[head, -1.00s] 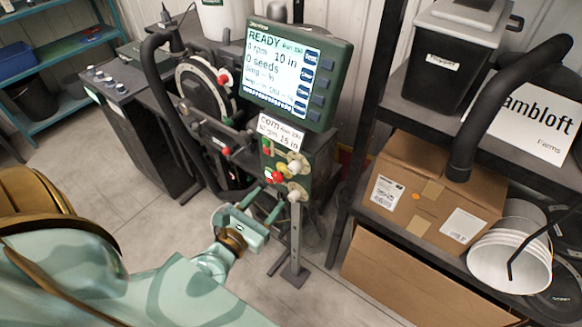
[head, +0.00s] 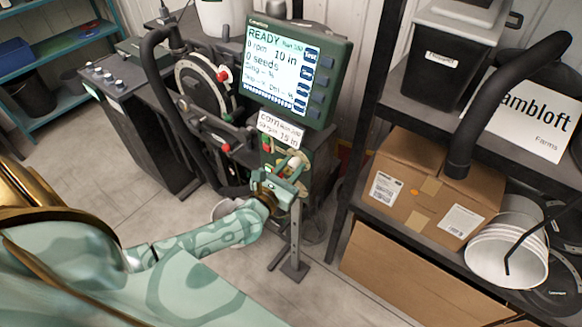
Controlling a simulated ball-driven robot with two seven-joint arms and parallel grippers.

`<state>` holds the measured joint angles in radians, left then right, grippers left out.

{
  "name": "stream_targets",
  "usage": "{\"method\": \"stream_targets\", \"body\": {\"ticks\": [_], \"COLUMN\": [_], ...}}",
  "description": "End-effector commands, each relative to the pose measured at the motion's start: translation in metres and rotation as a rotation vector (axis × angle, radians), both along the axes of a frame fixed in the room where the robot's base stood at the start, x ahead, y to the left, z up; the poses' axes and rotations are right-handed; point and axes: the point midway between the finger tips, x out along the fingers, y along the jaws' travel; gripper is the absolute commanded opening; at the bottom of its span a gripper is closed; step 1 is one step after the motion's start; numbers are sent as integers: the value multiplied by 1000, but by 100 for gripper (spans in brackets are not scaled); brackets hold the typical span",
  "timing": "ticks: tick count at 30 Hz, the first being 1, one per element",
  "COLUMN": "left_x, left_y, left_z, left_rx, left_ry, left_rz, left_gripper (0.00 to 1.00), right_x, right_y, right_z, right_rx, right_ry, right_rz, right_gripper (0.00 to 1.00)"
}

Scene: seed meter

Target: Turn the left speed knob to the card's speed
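The card (head: 280,127) reads corn, with 15 in legible and its speed figure too small to read surely. It sits under the screen (head: 283,70), which reads READY, 0 rpm, 10 in and 0 seeds. Below the card is the control panel (head: 267,158) on a metal post. A pale knob (head: 298,161) shows at its right side. My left gripper (head: 296,176) is at the panel front, close by this knob and covering the lower controls. Whether it touches a knob, and how far its fingers are apart, I cannot tell. My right gripper is out of view.
The seed meter wheel (head: 207,88), with red-knobbed levers and a black hose, stands left of the panel. A shelf rack with a cardboard box (head: 430,190) and white buckets (head: 508,258) stands at right. The floor (head: 165,215) in front is mostly clear.

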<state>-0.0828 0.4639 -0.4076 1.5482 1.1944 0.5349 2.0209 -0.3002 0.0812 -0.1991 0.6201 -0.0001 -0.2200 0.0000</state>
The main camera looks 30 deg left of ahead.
Motion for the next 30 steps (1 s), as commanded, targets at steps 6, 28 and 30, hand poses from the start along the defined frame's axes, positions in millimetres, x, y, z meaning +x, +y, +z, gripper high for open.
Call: {"method": "stream_targets", "body": {"ticks": [6,28,30], "left_x": [0,0,0], "left_y": [0,0,0], "left_z": [0,-1,0], "left_rx": [1,420,486], "left_ry": [0,-33,-38], "left_rz": [1,2,2], "left_gripper": [6,7,7], "right_x": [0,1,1], "right_y": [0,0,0], "right_z": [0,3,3], "right_rx": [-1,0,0], "right_ry": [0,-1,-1], "right_rz": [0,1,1], "right_gripper": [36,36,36]}}
